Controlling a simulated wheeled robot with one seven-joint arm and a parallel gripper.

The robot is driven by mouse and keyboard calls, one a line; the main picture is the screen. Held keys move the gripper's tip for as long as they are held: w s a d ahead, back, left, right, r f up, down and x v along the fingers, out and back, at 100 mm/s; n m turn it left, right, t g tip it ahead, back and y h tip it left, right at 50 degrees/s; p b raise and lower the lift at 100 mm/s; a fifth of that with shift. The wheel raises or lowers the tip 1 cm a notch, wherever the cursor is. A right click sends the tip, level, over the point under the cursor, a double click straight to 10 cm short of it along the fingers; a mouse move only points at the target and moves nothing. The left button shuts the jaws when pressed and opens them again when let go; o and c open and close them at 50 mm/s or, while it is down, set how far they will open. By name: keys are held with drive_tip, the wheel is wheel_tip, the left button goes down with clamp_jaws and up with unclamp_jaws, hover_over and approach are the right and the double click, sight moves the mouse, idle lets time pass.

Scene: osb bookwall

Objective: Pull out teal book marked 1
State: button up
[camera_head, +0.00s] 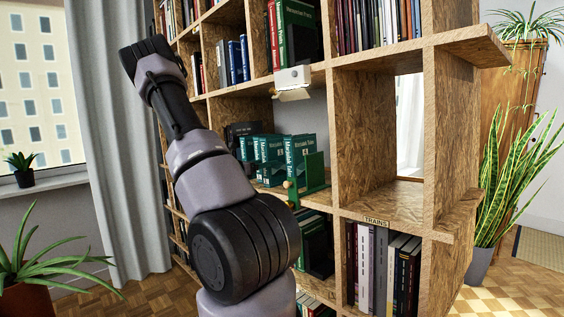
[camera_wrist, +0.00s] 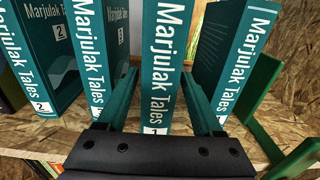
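The teal book marked 1 (camera_wrist: 162,60), titled Marjulak Tales, stands upright in the middle of the wrist view. My gripper (camera_wrist: 160,90) is open, with one finger on each side of this book's spine; gaps show beside the lower spine. Two teal books marked with a 2 or a hard-to-read number stand to its left (camera_wrist: 25,60) (camera_wrist: 88,55). Another teal book (camera_wrist: 245,55) leans to its right, its number too small to read surely. In the head view the teal books (camera_head: 300,150) stand in a shelf compartment; my arm hides my fingers there.
A green bookend (camera_head: 313,172) stands right of the teal books, also at the right of the wrist view (camera_wrist: 262,110). The wooden bookwall (camera_head: 385,130) has upright dividers around the compartment. An empty compartment lies to the right. Plants (camera_head: 490,190) stand beyond the bookwall.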

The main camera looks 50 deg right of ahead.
drive_tip(key=shift+o, duration=0.4)
drive_tip(key=shift+f, duration=0.1)
drive_tip(key=shift+c, duration=0.6)
drive_tip(key=shift+d, duration=0.1)
drive_tip(key=shift+s+d, duration=0.1)
drive_tip(key=shift+d, duration=0.8)
clamp_jaws()
drive_tip(key=shift+r, duration=0.35)
idle(0.4)
